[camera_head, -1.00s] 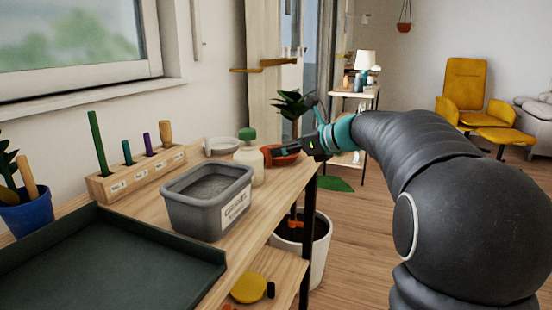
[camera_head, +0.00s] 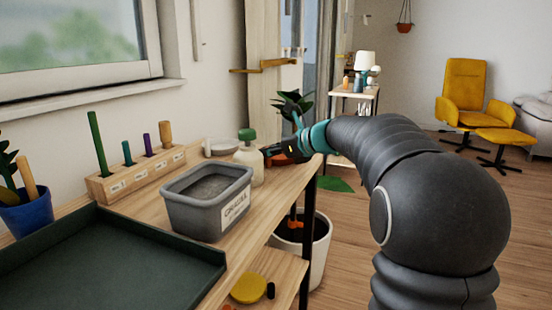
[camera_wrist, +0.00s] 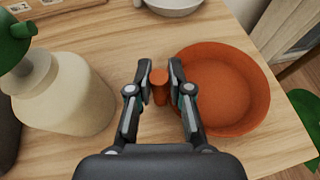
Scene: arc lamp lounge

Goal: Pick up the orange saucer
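The orange saucer (camera_wrist: 222,90) shows in the wrist view as a round, shallow dish on the wooden tabletop, right of my gripper. A small orange stub (camera_wrist: 160,88) stands beside its left rim; I cannot tell whether it joins the saucer. My gripper (camera_wrist: 161,80) has one finger on each side of this stub, with slight gaps. The right finger overlaps the saucer's left rim in the picture. In the head view my gripper (camera_head: 274,153) is at the table's far end and hides most of the saucer.
A cream bottle with a green top (camera_wrist: 62,95) stands close left of my gripper. A pale bowl (camera_wrist: 174,5) lies beyond. The table edge is just right of the saucer. A grey bin (camera_head: 207,205) and green tray (camera_head: 100,255) stand nearer on the table (camera_head: 262,222).

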